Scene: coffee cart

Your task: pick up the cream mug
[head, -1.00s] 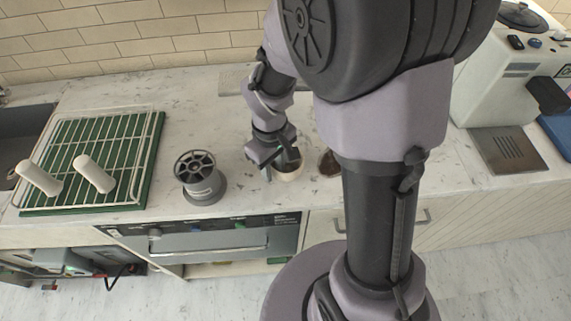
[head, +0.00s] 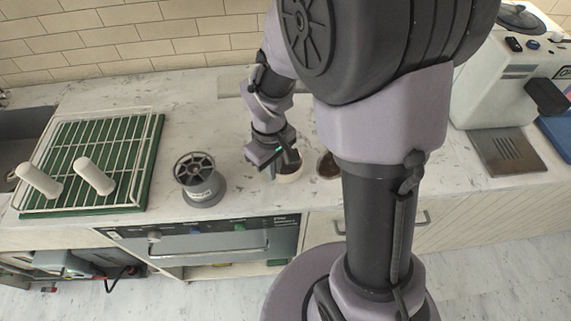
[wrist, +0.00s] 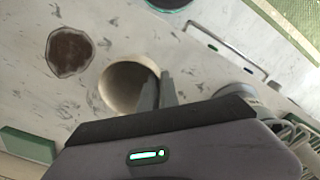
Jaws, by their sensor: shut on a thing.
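The cream mug (head: 289,176) stands on the marble counter near its front edge, partly hidden by my gripper (head: 281,165). In the wrist view the mug (wrist: 118,90) shows its round open mouth. My gripper (wrist: 158,92) has its two fingers close together at the right side of the rim and is shut on the mug's wall. The mug looks upright, and I cannot tell whether it is clear of the counter.
A dark brown round patch (wrist: 70,52) lies beside the mug. A grey spoked-top device (head: 200,180) stands to the left. A wire rack (head: 95,150) on a green mat holds two white cylinders further left. A coffee machine (head: 500,85) stands at the right.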

